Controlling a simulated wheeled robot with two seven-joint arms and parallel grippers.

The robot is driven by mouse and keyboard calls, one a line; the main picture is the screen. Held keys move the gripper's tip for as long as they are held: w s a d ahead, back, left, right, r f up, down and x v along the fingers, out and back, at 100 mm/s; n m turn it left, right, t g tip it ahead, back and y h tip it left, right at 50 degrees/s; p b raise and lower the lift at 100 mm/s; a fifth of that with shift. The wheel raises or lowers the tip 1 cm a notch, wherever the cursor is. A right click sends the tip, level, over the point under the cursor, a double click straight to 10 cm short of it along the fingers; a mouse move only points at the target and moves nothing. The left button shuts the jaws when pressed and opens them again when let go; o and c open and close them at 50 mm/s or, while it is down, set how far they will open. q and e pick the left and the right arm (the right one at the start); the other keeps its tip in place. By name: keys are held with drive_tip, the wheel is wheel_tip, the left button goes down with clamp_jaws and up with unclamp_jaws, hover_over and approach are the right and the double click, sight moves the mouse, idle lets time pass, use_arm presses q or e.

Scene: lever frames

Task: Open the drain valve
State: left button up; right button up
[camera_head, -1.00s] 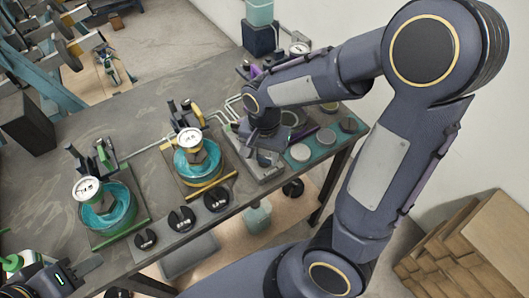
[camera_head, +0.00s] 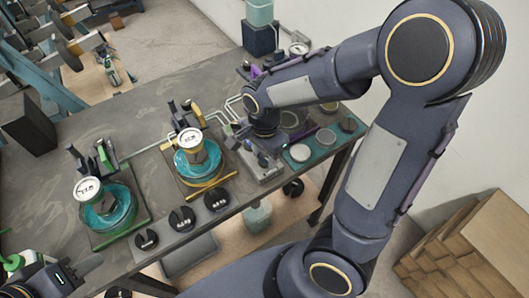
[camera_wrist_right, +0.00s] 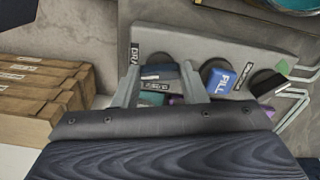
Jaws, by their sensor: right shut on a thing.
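The valve panel (camera_wrist_right: 220,45) is a light grey plate with several levers; it also shows in the head view (camera_head: 262,170). A label that starts "DRA" (camera_wrist_right: 135,53) sits at its left end. Beside it is a dark blue-grey lever (camera_wrist_right: 160,72), the drain valve. My right gripper (camera_wrist_right: 161,83) has a finger on each side of this lever and is shut on it. A blue lever marked "FILL" (camera_wrist_right: 221,80) stands to the right, outside the fingers. My left gripper (camera_head: 92,268) is at the lower left of the head view, away from the panel; its jaw gap is unclear.
Two teal-topped gauge stations (camera_head: 103,215) (camera_head: 197,160) stand left of the panel. Round black weights (camera_head: 182,218) line the table's front edge. A tray of round pieces (camera_head: 322,140) lies right of the panel. Stacked wooden boxes (camera_head: 470,245) stand on the floor at right.

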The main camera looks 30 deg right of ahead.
drive_tip(key=shift+w, duration=0.1)
drive_tip(key=o, duration=1)
wheel_tip(320, 180, up, 8)
drive_tip(key=shift+f, duration=0.1)
idle(0.5)
drive_tip(key=s+r+n+t+y, duration=0.3)
drive_tip(key=s+n+t, duration=0.2)
drive_tip(key=s+n, duration=0.7)
drive_tip(key=shift+s+a+n+t+y, duration=0.25)
drive_tip(key=shift+a+n+t+y, duration=0.1)
drive_tip(key=shift+n+t+y, duration=0.05)
